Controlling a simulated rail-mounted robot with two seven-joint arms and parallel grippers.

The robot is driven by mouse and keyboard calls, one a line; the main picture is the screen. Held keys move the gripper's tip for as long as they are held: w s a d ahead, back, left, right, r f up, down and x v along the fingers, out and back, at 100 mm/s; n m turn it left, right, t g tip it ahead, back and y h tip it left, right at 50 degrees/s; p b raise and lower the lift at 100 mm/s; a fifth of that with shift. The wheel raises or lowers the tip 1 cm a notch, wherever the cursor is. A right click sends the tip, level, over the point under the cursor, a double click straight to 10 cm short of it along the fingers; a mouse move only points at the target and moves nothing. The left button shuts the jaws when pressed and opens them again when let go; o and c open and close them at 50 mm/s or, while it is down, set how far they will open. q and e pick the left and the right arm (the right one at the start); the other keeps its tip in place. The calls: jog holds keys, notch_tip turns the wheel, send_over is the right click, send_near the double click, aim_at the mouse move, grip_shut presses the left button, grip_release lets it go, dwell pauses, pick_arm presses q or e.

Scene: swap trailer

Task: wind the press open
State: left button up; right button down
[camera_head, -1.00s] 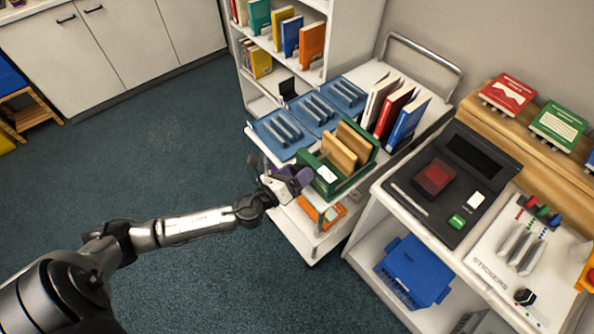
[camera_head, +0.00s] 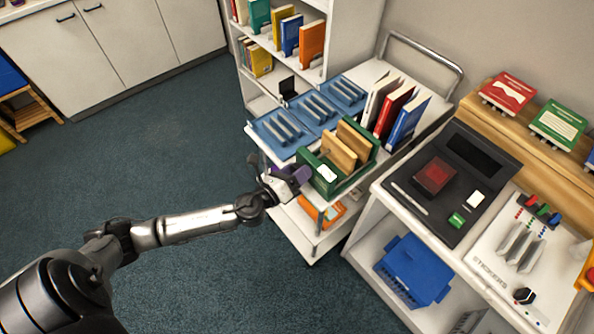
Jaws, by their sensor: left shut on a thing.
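The press appears to be the green frame (camera_head: 325,187) on the cart, with two upright wooden boards (camera_head: 339,153) inside it. A small purple piece (camera_head: 303,174) is at its near left end. My left gripper (camera_head: 292,182) is shut at this purple piece, low beside the frame's left end. The gripper partly hides the piece, and I cannot make out its full shape. There is a gap between the wooden boards with no book visible in it. My right gripper is not in view.
Blue trays (camera_head: 283,131) and upright books (camera_head: 393,108) stand on the cart around the press. A counter with a black device (camera_head: 455,180) is at the right. A bookshelf (camera_head: 340,30) stands behind.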

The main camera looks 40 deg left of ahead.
pick_arm(q)
jog(key=shift+n, duration=0.4)
jog(key=n, duration=0.3)
jog(key=n+p, duration=0.2)
jog(key=n, duration=0.2)
jog(key=shift+a+g, duration=0.1)
jog(key=shift+g, duration=0.3)
jog(key=n+p, duration=0.1)
jog(key=n, duration=0.2)
jog(key=shift+n+h+p, duration=0.3)
jog(key=shift+n, duration=0.1)
jog(key=n+p, duration=0.1)
jog(key=n, duration=0.2)
jog(key=shift+h+p, duration=0.3)
jog(key=shift+p, duration=0.05)
jog(key=shift+f+n+p, duration=0.15)
jog(key=shift+n+p, duration=0.2)
jog(key=shift+n, duration=0.55)
jog(key=o, duration=0.9)
